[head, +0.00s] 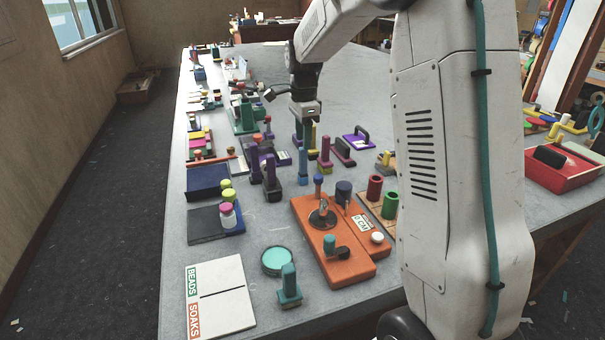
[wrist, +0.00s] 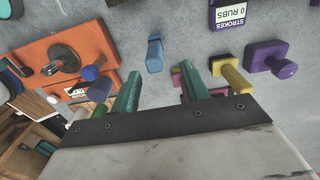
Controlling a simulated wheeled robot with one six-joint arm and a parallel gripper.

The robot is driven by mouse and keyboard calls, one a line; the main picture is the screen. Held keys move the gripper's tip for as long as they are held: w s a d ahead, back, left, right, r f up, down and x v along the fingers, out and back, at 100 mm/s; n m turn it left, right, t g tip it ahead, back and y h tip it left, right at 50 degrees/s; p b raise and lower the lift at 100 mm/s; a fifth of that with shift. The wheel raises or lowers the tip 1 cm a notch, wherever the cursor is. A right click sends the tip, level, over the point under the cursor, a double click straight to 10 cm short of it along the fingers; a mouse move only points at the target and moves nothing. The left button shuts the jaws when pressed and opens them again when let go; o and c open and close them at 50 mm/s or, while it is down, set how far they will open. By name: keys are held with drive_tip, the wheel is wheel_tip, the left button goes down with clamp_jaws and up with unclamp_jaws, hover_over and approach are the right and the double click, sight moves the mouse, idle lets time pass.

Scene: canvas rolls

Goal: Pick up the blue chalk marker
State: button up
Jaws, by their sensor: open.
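A slim blue upright piece, which looks like the blue chalk marker (head: 303,167), stands on the grey table near the middle in the head view. In the wrist view the blue marker (wrist: 154,53) shows just beyond the fingertips, between their lines. My gripper (head: 305,130) points down above and slightly behind it in the head view. In the wrist view my gripper's (wrist: 161,69) two green fingers are apart with nothing held between them. The gap from fingertips to marker is hard to judge.
An orange board (head: 340,268) with a blue-topped peg (head: 318,180) stands close by. Purple pieces (head: 271,178) stand to the left, and a yellow piece (wrist: 236,81) is near the right finger in the wrist view. Small items crowd the area.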

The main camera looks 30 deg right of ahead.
sight(303, 158)
drive_tip(key=f, duration=0.7)
drive_tip(key=shift+s+a, duration=0.25)
drive_tip(key=shift+s, duration=0.05)
clamp_jaws()
